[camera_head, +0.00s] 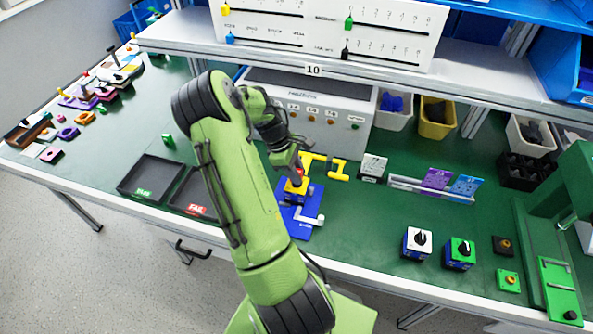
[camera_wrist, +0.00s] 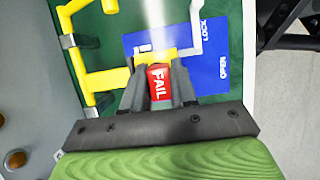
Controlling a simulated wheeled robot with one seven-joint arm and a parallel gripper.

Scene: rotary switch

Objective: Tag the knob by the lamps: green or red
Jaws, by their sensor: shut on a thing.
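My gripper (camera_wrist: 158,88) is shut on a red tag (camera_wrist: 157,80) marked FAIL. The tag stands between the fingers; it also shows as a small red patch in the head view (camera_head: 299,171). Just beyond the fingertips is a yellow block (camera_wrist: 154,55) at a blue plate (camera_wrist: 208,72) lettered LOCK and OPEN. I cannot tell whether the tag touches the yellow block. In the head view, the gripper is over the blue plate (camera_head: 297,222). A grey box (camera_head: 320,110) behind it carries a row of small lamps (camera_head: 313,114), mostly orange with a green one at the right; which are lit is unclear.
A yellow pipe frame (camera_head: 330,165) stands close beside the gripper. Dark trays labelled green (camera_head: 148,163) and red (camera_head: 180,190) lie left. The green bench between is mostly clear.

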